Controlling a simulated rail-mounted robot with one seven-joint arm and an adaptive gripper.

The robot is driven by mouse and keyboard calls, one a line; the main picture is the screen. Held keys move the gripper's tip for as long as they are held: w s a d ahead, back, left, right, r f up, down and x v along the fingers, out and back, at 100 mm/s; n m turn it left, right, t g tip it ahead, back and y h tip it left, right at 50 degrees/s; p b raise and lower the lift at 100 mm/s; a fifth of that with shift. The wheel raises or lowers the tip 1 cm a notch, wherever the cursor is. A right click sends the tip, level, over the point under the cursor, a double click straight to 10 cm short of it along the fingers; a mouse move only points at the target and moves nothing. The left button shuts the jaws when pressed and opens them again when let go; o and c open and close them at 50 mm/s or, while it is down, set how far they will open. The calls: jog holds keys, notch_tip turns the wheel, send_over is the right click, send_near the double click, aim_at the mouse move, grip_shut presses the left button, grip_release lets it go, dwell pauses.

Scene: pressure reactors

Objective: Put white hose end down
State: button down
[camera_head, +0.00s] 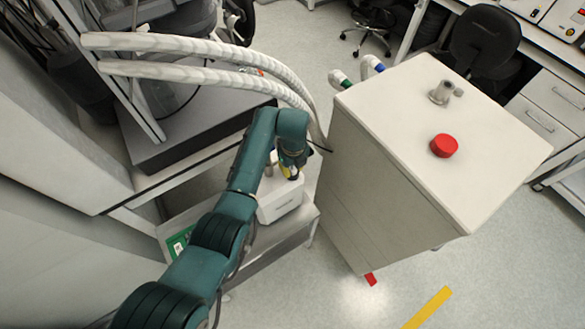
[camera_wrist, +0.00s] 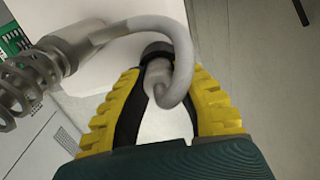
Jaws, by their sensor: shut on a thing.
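In the wrist view, my gripper (camera_wrist: 161,82) is shut on the end of a thin white hose (camera_wrist: 183,62), with the yellow-backed black fingers on either side of it. A dark ring sits around the held end at the fingertips. In the head view, my gripper (camera_head: 291,172) is over a white box-shaped device (camera_head: 281,203) on a low bench. The held hose end cannot be made out there. Whether it touches anything below is unclear.
A tall white cabinet (camera_head: 350,190) with a red knob (camera_head: 444,146) stands close to the right of my gripper. Two thick pale hoses (camera_head: 215,50) arch behind my arm. A green item (camera_head: 180,242) lies on the bench's left. The floor at lower right is mostly clear.

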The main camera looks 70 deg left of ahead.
aim_at(293, 168)
jog(key=shift+f, duration=0.1)
jog(key=c, duration=1)
grip_release()
notch_tip(293, 168, up, 12)
jog(key=shift+d+r+p, duration=0.15)
jog(key=shift+r+p, duration=0.05)
jog(key=shift+p, duration=0.5)
